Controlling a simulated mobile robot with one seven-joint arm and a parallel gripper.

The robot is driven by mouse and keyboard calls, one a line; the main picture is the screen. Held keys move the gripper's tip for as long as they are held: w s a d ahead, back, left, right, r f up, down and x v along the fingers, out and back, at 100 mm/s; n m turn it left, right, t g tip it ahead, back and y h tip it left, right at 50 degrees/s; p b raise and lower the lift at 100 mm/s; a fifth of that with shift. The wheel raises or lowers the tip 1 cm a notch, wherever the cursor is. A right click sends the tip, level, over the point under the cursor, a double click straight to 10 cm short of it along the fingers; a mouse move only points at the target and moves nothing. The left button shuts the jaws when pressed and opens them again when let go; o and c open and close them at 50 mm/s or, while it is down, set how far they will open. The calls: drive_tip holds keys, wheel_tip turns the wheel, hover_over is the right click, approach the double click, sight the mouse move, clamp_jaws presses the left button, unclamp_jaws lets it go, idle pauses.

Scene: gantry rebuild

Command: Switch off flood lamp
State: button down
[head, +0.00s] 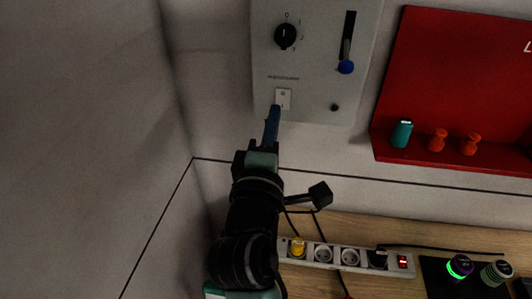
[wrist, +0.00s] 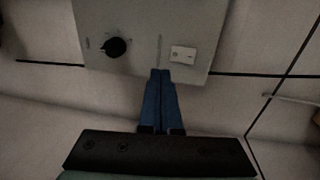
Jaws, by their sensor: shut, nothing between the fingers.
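A light grey control panel (head: 310,60) is on the wall, with a white rocker switch (head: 283,98) low on it. The rocker also shows in the wrist view (wrist: 183,54). A small caption above the rocker is too blurred to read, so I cannot tell which control is the flood lamp's. A black rotary knob (head: 285,36) sits higher, and a blue-tipped slider (head: 346,66) is to its right. My gripper (head: 275,109) is shut and empty, its blue fingertips by the rocker's lower edge; I cannot tell whether they touch. In the wrist view the fingertips (wrist: 160,75) are beside the rocker. No lamp shows.
A red board (head: 460,75) with a ledge holding a teal item (head: 401,134) and two orange pieces is at right. Below, a power strip (head: 337,256) with plugs and cables lies on a wooden surface (head: 385,231). Bare wall is at left.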

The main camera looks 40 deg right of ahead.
drive_tip(key=shift+r+b+v, duration=0.15)
drive_tip(key=shift+b+v, duration=0.15)
drive_tip(key=shift+v, duration=0.65)
drive_tip(key=shift+r+b+v, duration=0.15)
drive_tip(key=shift+b+v, duration=0.15)
drive_tip(key=shift+v, duration=0.65)
drive_tip(key=shift+r+b+v, duration=0.2)
drive_tip(key=shift+b+v, duration=0.1)
drive_tip(key=shift+v, duration=0.65)
